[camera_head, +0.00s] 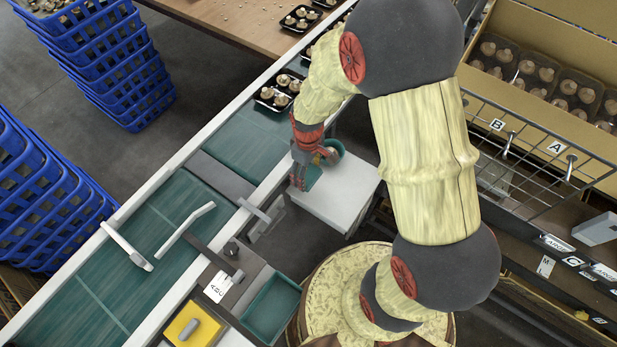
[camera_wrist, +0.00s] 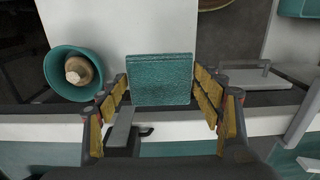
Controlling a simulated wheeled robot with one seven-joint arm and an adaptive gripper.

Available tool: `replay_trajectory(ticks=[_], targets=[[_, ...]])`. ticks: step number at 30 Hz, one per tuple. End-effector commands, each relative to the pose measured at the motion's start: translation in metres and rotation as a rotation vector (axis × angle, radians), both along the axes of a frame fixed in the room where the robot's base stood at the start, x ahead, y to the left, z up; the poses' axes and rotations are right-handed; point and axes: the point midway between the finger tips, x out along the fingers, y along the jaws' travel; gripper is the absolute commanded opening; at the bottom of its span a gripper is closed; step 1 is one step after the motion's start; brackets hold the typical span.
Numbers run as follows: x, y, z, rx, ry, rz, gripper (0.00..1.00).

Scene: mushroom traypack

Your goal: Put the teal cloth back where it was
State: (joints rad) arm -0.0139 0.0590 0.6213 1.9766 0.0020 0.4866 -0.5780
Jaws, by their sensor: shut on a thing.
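The teal cloth (camera_wrist: 161,80) is a flat square between the two yellow-padded fingers of my gripper (camera_wrist: 161,98) in the wrist view. My gripper is shut on it. In the head view my gripper (camera_head: 298,182) points down at the left edge of a small white-topped stand (camera_head: 346,196), beside the conveyor.
A teal bowl (camera_wrist: 52,72) holding a mushroom (camera_wrist: 77,70) stands on the white top, left of the cloth. The conveyor (camera_head: 165,215) has rails and a guide bar. A teal tray (camera_head: 272,306) and yellow pad (camera_head: 180,327) lie nearer. Blue crates (camera_head: 120,75) stack at left.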

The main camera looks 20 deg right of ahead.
Motion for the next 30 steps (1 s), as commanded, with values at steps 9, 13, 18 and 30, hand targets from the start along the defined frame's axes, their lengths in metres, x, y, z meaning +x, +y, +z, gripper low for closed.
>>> replay_trajectory(ticks=[9, 13, 18, 30], targets=[[0.014, -0.008, -0.021, 0.0, 0.001, -0.003, 0.38], [0.013, -0.007, -0.043, 0.0, 0.001, -0.001, 0.38], [0.014, -0.007, -0.049, 0.0, 0.0, -0.001, 0.38], [0.014, -0.007, -0.051, 0.001, -0.001, -0.001, 0.71]])
